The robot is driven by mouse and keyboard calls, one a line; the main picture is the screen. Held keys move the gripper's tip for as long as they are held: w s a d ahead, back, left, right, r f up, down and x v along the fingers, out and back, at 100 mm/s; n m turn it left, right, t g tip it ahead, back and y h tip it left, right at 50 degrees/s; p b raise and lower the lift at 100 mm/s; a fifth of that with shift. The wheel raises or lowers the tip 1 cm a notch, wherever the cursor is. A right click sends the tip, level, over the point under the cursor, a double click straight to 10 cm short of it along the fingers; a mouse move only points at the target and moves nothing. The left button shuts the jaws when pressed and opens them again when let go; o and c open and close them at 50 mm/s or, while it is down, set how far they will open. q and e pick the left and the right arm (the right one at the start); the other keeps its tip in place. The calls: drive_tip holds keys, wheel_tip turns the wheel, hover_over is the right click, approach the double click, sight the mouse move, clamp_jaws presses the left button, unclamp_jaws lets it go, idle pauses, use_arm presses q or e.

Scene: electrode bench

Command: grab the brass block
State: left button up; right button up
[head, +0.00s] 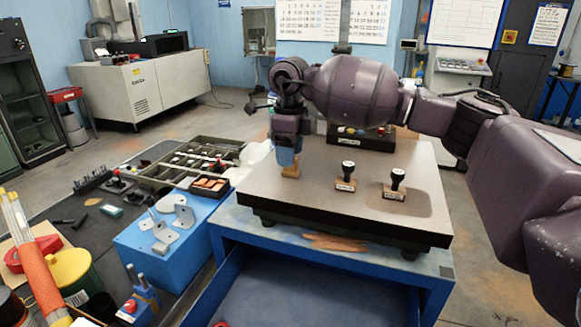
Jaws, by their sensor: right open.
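The brass block (291,171) is a small yellow-brown piece near the left side of the grey plate (330,205), which rests on a blue bench. My right gripper (287,158) points down from the purple arm, directly over the block. Its blue fingers are open and hide the block's upper part. I cannot tell whether the fingers touch it. My left gripper is not in view.
Two black-knobbed pieces with brown bases, one (346,176) nearer the gripper and another (396,185) further right, stand on the plate. A dark box (360,138) sits at its back edge. A blue box (170,235) with metal brackets stands left. The plate's front is clear.

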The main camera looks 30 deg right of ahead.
drive_tip(key=shift+f, duration=1.6)
clamp_jaws()
drive_tip(key=shift+r, duration=0.1)
